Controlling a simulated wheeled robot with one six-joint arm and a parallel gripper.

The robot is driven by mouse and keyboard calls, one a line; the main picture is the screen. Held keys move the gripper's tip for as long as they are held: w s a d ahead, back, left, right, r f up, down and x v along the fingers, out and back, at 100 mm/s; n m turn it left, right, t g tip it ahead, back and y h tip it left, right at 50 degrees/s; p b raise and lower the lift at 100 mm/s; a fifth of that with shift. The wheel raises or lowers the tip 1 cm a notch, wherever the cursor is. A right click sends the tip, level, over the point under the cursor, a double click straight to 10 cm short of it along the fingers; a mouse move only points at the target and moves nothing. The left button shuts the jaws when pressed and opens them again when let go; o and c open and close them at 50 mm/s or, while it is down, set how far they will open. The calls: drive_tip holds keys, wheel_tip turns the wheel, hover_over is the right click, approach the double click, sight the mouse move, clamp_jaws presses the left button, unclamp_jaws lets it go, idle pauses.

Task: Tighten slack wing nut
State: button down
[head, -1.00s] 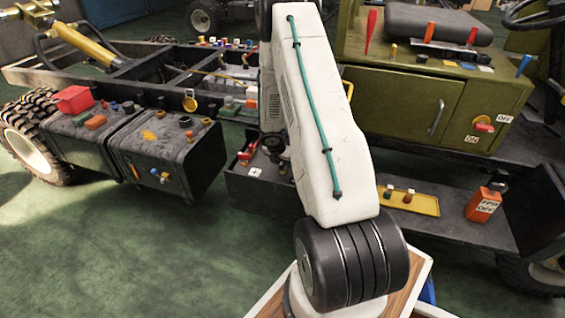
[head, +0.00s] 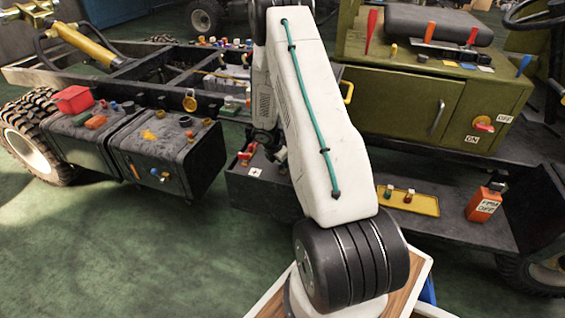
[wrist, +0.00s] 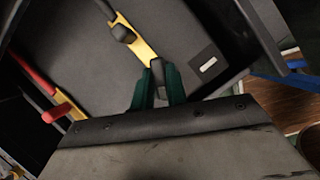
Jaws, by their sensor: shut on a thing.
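In the wrist view, a yellow bar (wrist: 141,47) lies across a dark grey box top (wrist: 185,35). A dark knob-like nut (wrist: 123,34) sits on its upper part. My gripper (wrist: 158,85) has green fingers closed around a second dark nut (wrist: 157,68) at the bar's lower end. The shape of the held nut is mostly hidden between the fingers.
A red-handled part (wrist: 57,112) lies left of the fingers, and a white label (wrist: 208,64) lies right. In the head view, a green cabinet (head: 400,108) stands behind the arm, and a yellow tray (head: 412,203) and an orange box (head: 484,204) stand to the right. Open green floor lies in front.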

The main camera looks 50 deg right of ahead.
drive_tip(key=m+g, duration=0.1)
drive_tip(key=m, duration=0.1)
drive_tip(key=m+g, duration=0.1)
drive_tip(key=m, duration=0.2)
drive_tip(key=shift+w+m+y, duration=0.1)
drive_tip(key=shift+m+y, duration=0.2)
drive_tip(key=shift+y, duration=0.1)
drive_tip(key=shift+d+m+g+y, duration=0.1)
drive_tip(key=shift+m+g+y, duration=0.45)
drive_tip(key=shift+m, duration=1.55)
drive_tip(key=c, duration=1.4)
unclamp_jaws()
drive_tip(key=v, duration=0.7)
drive_tip(key=shift+w+r, duration=0.2)
drive_tip(key=shift+r, duration=0.15)
